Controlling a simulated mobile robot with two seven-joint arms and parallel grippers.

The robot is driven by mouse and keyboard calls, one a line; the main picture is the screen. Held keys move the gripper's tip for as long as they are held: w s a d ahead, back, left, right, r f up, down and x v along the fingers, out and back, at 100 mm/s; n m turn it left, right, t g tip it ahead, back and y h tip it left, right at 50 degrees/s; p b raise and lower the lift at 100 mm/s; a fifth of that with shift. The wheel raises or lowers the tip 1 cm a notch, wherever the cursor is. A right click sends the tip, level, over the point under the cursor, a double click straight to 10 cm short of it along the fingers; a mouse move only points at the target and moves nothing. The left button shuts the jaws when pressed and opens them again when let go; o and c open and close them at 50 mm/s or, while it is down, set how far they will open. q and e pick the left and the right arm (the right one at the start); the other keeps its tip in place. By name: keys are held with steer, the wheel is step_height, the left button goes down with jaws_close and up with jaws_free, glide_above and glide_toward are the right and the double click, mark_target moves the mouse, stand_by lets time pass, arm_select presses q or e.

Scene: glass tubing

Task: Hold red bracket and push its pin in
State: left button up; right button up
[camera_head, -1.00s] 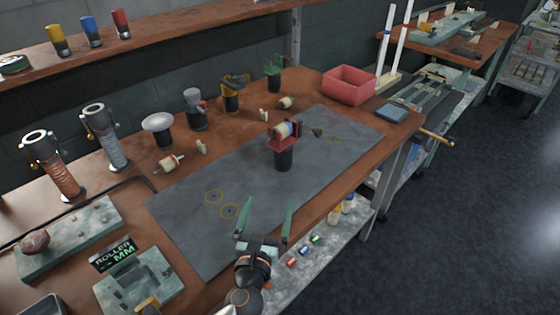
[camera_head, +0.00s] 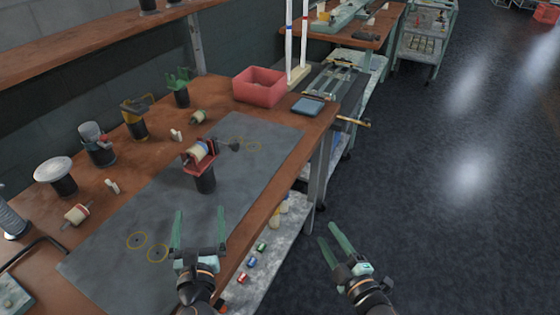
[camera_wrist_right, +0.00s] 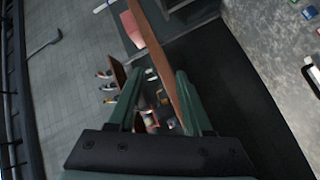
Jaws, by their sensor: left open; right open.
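The red bracket (camera_head: 188,164) sits on top of a dark cylindrical stand (camera_head: 204,182) on the grey mat. It holds a cream roller (camera_head: 196,152). A dark-headed pin (camera_head: 234,146) shows at the right of the bracket; how far it is inserted I cannot tell. My left gripper (camera_head: 200,224) is open and empty, over the mat's front edge, nearer than the bracket. My right gripper (camera_head: 334,238) is open and empty, out over the floor to the right of the bench. In the right wrist view its fingers (camera_wrist_right: 160,100) are apart with nothing between them.
The grey mat (camera_head: 110,225) has free room around the stand. A red bin (camera_head: 260,86) and a blue-grey pad (camera_head: 308,106) are at the bench's far end. Several fixtures, including a white-topped one (camera_head: 54,170), line the back. A lower shelf (camera_head: 272,240) holds small coloured spools.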

mark_target(202, 179)
arm_select(q)
steer(key=w, duration=0.4)
steer(key=w+a, duration=0.1)
steer(key=w, duration=0.7)
steer(key=shift+w+a, duration=0.2)
steer(key=shift+w, duration=0.05)
arm_select(e)
steer(key=w+a+r+n+g+y, duration=0.3)
steer(key=w+a+r+n+y, duration=0.2)
steer(key=n, duration=1)
steer(key=w+a+r+n+g+y, duration=0.4)
steer(key=r+n, duration=0.6)
steer(key=n, duration=0.6)
steer(key=shift+w+a+r+g+y, duration=0.3)
steer(key=shift+w+a+y, duration=0.6)
steer(key=shift+w+a, duration=0.15)
